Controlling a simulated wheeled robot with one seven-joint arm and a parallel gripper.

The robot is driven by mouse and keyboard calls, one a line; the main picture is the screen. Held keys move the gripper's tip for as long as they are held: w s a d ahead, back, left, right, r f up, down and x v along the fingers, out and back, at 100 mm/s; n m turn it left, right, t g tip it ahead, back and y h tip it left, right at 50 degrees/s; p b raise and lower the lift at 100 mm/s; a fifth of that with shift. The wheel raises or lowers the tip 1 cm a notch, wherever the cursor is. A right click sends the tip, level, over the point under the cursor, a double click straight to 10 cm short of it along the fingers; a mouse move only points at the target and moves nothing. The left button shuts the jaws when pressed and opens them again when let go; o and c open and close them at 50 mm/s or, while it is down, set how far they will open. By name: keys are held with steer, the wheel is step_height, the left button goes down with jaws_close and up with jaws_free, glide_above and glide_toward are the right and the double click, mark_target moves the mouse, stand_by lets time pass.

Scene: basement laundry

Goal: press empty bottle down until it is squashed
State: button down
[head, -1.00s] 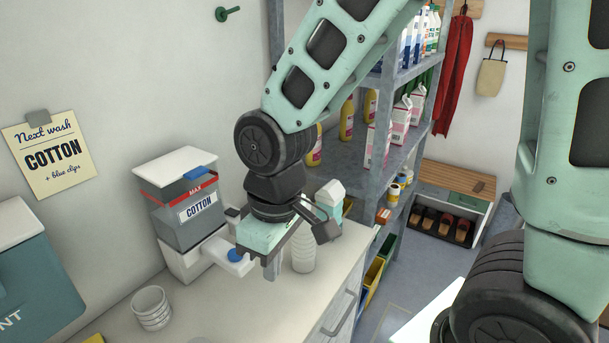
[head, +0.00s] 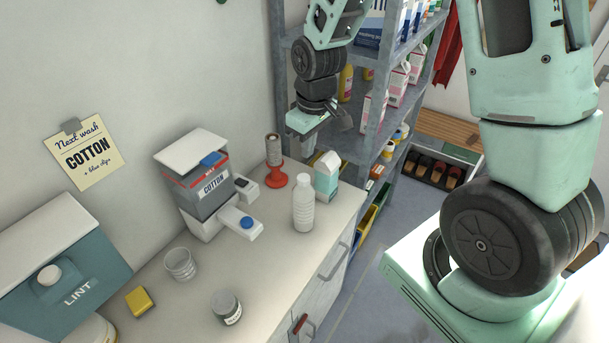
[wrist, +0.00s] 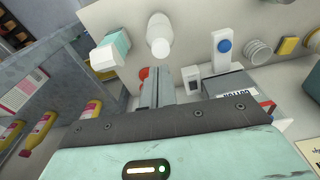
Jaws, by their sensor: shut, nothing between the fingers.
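The empty bottle (head: 303,207) is pale, ribbed and capped. It stands upright and full height on the counter (head: 200,300) in the head view. It also shows in the wrist view (wrist: 159,36), beyond the fingertips. My gripper (head: 307,152) is raised above the back of the counter, behind and above the bottle, and does not touch it. In the wrist view its fingers (wrist: 157,78) are together with nothing between them.
A red-based spool (head: 274,166) and a teal-white carton (head: 326,175) stand close behind the bottle. The COTTON dispenser (head: 203,185) is to its left. A jar (head: 227,307), a clear cup (head: 180,263) and a yellow sponge (head: 139,301) are nearer. Shelving (head: 375,140) rises behind.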

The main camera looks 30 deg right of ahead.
steer(key=shift+f, duration=0.1)
steer(key=b, duration=0.6)
glide_above(307, 188)
steer(key=w, duration=0.1)
step_height(307, 188, down, 7)
steer(key=shift+d+r, duration=0.1)
steer(key=shift+d, duration=0.05)
step_height(307, 188, down, 8)
steer(key=b, duration=0.5)
steer(key=shift+r, duration=0.2)
steer(key=shift+s+d+r, duration=0.1)
steer(key=shift+s+r, duration=0.1)
steer(key=shift+s, duration=0.05)
steer(key=shift+s+d+r+p, duration=0.15)
steer(key=shift+s+d, duration=0.05)
steer(key=shift+s, duration=0.4)
steer(key=shift+s+d+r+p, duration=0.15)
steer(key=shift+s, duration=0.4)
